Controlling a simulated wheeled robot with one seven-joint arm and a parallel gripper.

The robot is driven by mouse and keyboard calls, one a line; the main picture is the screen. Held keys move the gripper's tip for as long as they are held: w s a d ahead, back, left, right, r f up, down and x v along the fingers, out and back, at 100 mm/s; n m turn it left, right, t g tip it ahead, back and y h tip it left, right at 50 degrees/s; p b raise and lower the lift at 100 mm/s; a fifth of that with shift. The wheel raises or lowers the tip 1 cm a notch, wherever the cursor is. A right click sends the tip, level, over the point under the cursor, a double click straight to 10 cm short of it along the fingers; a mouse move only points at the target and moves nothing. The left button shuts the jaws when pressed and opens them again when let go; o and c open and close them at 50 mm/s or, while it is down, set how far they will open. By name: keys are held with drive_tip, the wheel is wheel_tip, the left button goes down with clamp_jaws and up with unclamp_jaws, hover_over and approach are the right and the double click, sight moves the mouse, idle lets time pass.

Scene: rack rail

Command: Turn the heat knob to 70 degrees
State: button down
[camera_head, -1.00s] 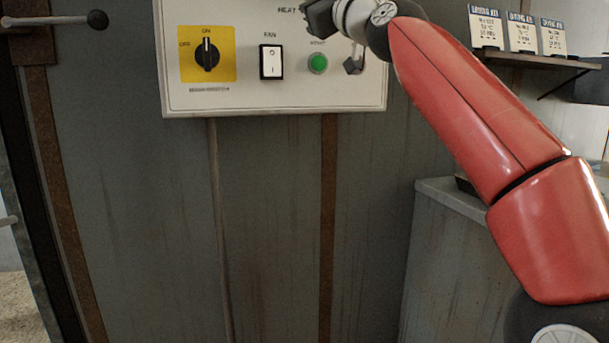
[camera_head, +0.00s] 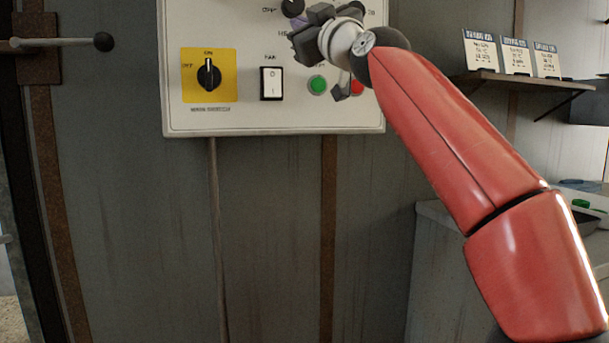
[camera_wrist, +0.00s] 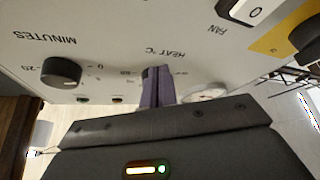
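The heat knob (camera_head: 293,8) is a dark round knob with a light mark, at the top of the control panel above the HEAT label, cut by the picture's upper edge. My gripper (camera_head: 298,21) is at the panel, with its fingers just below or in front of this knob. In the wrist view the purple-grey fingers (camera_wrist: 158,87) stand close together with only a thin line between them.
The white panel (camera_head: 190,20) also carries a yellow-backed switch (camera_head: 208,75), a fan rocker (camera_head: 271,83), a green button (camera_head: 317,84) and a red button (camera_head: 357,87). The minutes knob (camera_wrist: 62,72) and a round gauge (camera_wrist: 207,94) are close by.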

drive_tip(key=shift+a, duration=0.1)
idle(0.4)
drive_tip(key=s+d+b, duration=0.1)
drive_tip(key=s+b, duration=0.4)
drive_tip(key=shift+s+d+f, duration=0.35)
drive_tip(key=shift+s+d, duration=0.05)
drive_tip(key=shift+d, duration=0.1)
